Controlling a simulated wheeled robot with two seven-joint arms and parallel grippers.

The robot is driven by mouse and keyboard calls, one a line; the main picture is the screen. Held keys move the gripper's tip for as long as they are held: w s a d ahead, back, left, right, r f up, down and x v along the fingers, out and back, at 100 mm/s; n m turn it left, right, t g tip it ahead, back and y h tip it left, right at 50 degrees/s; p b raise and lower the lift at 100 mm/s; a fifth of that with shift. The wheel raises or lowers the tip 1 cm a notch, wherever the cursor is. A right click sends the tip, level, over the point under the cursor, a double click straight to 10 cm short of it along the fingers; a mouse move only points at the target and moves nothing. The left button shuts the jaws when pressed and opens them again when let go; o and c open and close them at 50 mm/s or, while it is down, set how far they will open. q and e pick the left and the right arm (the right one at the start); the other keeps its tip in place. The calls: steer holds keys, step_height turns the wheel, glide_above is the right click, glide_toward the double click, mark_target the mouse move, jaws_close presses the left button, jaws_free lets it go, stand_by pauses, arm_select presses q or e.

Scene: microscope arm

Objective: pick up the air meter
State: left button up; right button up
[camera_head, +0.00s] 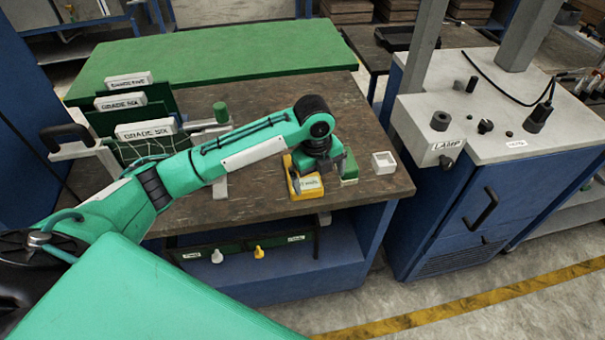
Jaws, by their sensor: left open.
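A yellow block-like device with a small white label (304,185) lies on the brown bench top near its front edge. The label is too small to read surely; it may be the air meter. My left gripper (318,168) points down right over this yellow device and hides its far right part. The gripper is open; whether its fingers touch the device cannot be told. My right gripper is not in view.
A green block (348,168) sits close right of the gripper, and a small white open box (384,162) beyond it. Green dividers with white labels (145,129) stand at the left.

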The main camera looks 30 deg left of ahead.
arm_select(q)
steer(key=w+a+r+m+y, duration=0.1)
steer(key=w+a+r+m, duration=0.25)
steer(key=a+r, duration=0.35)
steer(key=shift+n+g, duration=0.3)
steer(key=shift+n, duration=0.05)
steer(key=f, duration=0.2)
steer(key=f+p, duration=0.1)
steer(key=f, duration=0.2)
steer(key=w+f, duration=0.1)
steer(key=f, duration=0.3)
steer(key=f+p, duration=0.1)
steer(key=f, duration=0.1)
steer(key=f+p, duration=0.1)
steer(key=shift+w+f, duration=0.15)
steer(key=shift+w, duration=0.1)
steer(key=shift+f, duration=0.45)
steer(key=c, duration=1.1)
